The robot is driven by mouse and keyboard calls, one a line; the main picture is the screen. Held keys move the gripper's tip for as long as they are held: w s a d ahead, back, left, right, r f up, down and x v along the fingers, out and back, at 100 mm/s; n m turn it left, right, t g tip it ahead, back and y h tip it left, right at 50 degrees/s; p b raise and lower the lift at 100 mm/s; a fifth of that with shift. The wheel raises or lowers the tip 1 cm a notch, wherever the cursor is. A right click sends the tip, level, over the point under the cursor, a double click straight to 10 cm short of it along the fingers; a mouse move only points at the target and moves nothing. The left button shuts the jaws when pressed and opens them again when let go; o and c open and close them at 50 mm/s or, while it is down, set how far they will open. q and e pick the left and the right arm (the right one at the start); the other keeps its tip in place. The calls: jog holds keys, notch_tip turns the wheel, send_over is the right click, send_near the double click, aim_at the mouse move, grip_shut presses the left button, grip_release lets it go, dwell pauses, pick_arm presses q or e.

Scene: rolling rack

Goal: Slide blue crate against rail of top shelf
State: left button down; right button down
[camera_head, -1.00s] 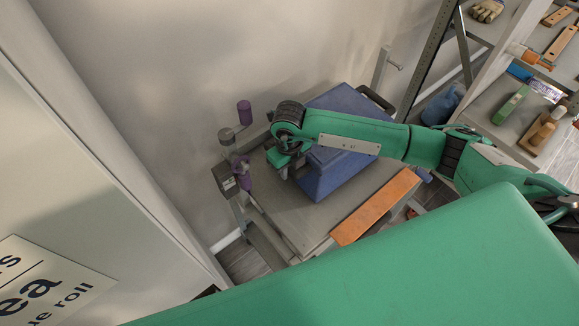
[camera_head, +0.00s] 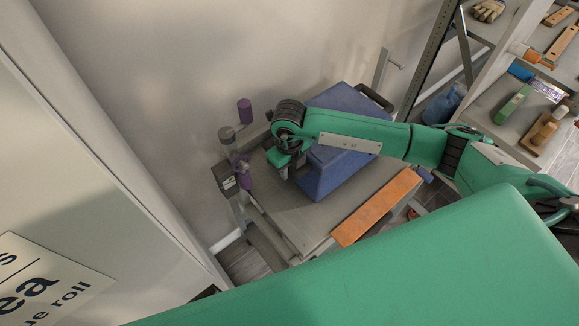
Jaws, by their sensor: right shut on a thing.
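The blue crate (camera_head: 338,172) sits on the grey top shelf (camera_head: 300,215) of the rolling rack, turned at an angle, with its far part close to the wall side. My right arm crosses over it and hides part of its middle. My right gripper (camera_head: 289,172) points down at the crate's left end and is shut; the arm's wrist partly hides its fingers, and what they hold looks like the crate's near left edge. The rail at the wall side of the shelf is mostly hidden behind the crate and my arm. My left gripper is not in view.
An orange strip (camera_head: 376,207) lies along the shelf's right front edge. A post with purple parts (camera_head: 244,112) and a grey box stands at the rack's left corner. Shelving with tools and a blue jug (camera_head: 446,103) stands at the right. The shelf's front left is bare.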

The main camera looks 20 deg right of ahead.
aim_at(270, 145)
jog(key=shift+w+a+r+b, duration=0.1)
jog(key=shift+w+a+b, duration=0.35)
jog(key=shift+w+b, duration=0.7)
jog(key=shift+w+a+b, duration=0.5)
jog(key=shift+w+b, duration=0.15)
jog(key=shift+w, duration=0.95)
jog(key=shift+w+a+r+b, duration=0.1)
jog(key=shift+w+a+b, duration=0.35)
jog(key=shift+w+b, duration=0.7)
jog(key=shift+w+f+n, duration=0.1)
jog(key=shift+f+n, duration=0.05)
jog(key=shift+n, duration=0.15)
dwell(0.9)
jog(key=shift+w+b, duration=0.15)
jog(key=shift+b, duration=0.15)
dwell(0.8)
